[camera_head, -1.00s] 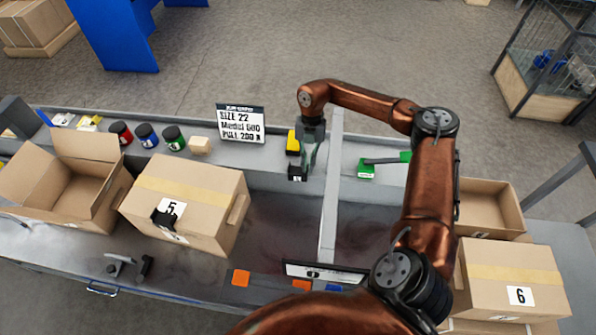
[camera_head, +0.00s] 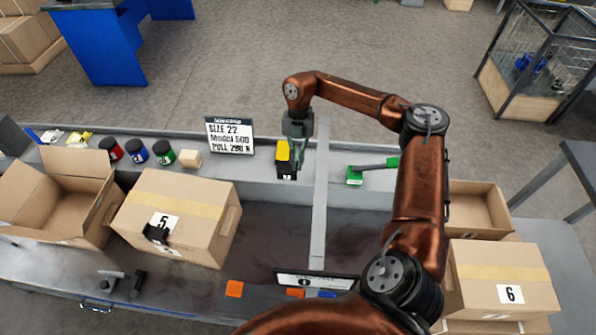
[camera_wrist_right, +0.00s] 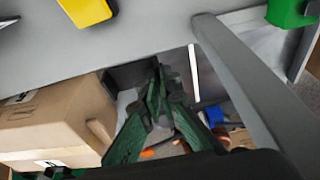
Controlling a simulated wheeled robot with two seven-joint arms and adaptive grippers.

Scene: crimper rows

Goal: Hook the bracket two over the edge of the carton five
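Carton five (camera_head: 190,225) stands closed on the left of the bench, its label 5 on the near side; it also shows in the right wrist view (camera_wrist_right: 60,115). A small black hook-like piece (camera_head: 155,233) sits against that side, partly over the label. My right gripper (camera_head: 301,160) is over the back shelf. A small black piece with a white tag (camera_head: 287,169) is at its fingers and seems held; I take it as the bracket, its number unreadable. In the right wrist view the green fingers (camera_wrist_right: 155,110) show but the grip is unclear. My left gripper is out of view.
An open carton (camera_head: 60,210) stands left of carton five. A yellow block (camera_head: 283,151), a green block (camera_head: 355,176), several jars and a sign (camera_head: 230,135) are on the shelf. A grey divider (camera_head: 320,195) splits the bench. Carton six (camera_head: 500,280) is at right.

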